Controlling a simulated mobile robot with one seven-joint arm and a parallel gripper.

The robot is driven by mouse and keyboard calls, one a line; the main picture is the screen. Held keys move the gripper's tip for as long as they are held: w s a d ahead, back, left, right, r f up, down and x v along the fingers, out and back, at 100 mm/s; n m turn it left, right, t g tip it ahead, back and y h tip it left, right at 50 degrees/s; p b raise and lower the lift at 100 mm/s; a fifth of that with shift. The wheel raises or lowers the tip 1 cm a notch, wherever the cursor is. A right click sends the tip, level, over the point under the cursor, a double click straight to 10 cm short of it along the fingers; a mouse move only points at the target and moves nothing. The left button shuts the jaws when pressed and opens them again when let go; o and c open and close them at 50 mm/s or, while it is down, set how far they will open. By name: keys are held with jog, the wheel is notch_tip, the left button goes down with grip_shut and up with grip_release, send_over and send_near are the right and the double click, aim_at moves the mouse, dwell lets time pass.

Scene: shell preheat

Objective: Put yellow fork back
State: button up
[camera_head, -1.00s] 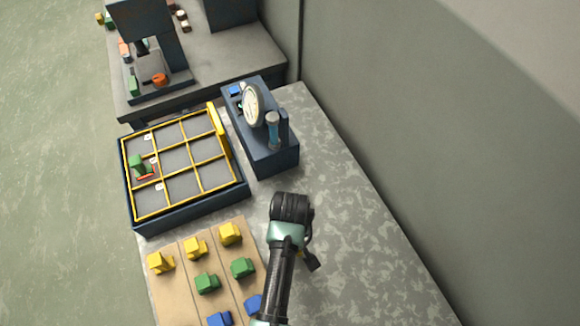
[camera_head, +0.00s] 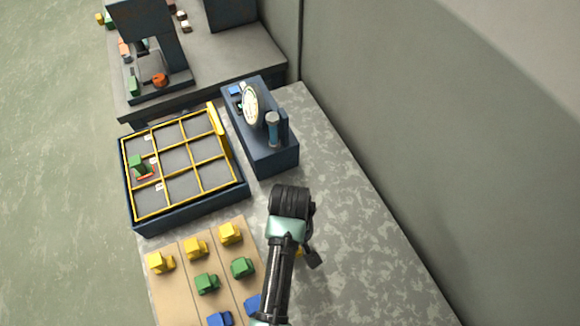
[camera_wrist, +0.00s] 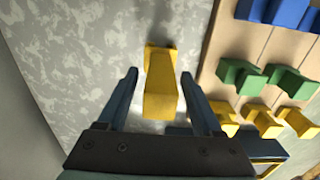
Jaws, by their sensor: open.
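A yellow piece (camera_wrist: 160,90), which I take to be the yellow fork, rests on the grey mottled table and lies between my fingers in the wrist view. My gripper (camera_wrist: 158,75) is open, with one finger on each side of the piece and a gap on both sides. In the head view my wrist hides most of this piece; only a small yellow bit (camera_head: 299,252) shows beside it. I cannot tell how far the fingertips are above the table.
A tan board (camera_head: 172,288) with yellow, green and blue pieces is left of my arm. Behind it stands a dark tray (camera_head: 190,216) with a yellow grid, a green piece (camera_head: 137,166) inside. A blue box with a gauge (camera_head: 272,160) stands behind my wrist. The table to the right is clear.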

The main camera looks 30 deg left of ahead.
notch_tip(320, 180, up, 9)
jog(key=shift+r, duration=0.2)
jog(key=w+r+m+t+y, duration=0.2)
jog(key=w+r+t, duration=0.4)
jog(key=w+r, duration=0.45)
jog(key=w+d+r+m+t, duration=0.2)
jog(key=w+r+t, duration=0.25)
jog(key=r, duration=0.65)
jog(key=w+d+r+m+t, duration=0.2)
jog(key=w+r+t, duration=0.25)
jog(key=r, duration=0.75)
jog(key=s+d+r+m+t, duration=0.1)
jog(key=s+r+t, duration=0.3)
jog(key=r, duration=0.6)
jog(key=s+d+r+m+t+h, duration=0.1)
jog(key=s+d+r+m+t, duration=0.1)
jog(key=r, duration=0.8)
jog(key=s+d+r+m+t+h, duration=0.1)
jog(key=s+d+r+t, duration=0.3)
jog(key=s+r+t, duration=0.2)
notch_tip(320, 180, up, 4)
jog(key=shift+s+r, duration=0.15)
jog(key=shift+s, duration=0.85)
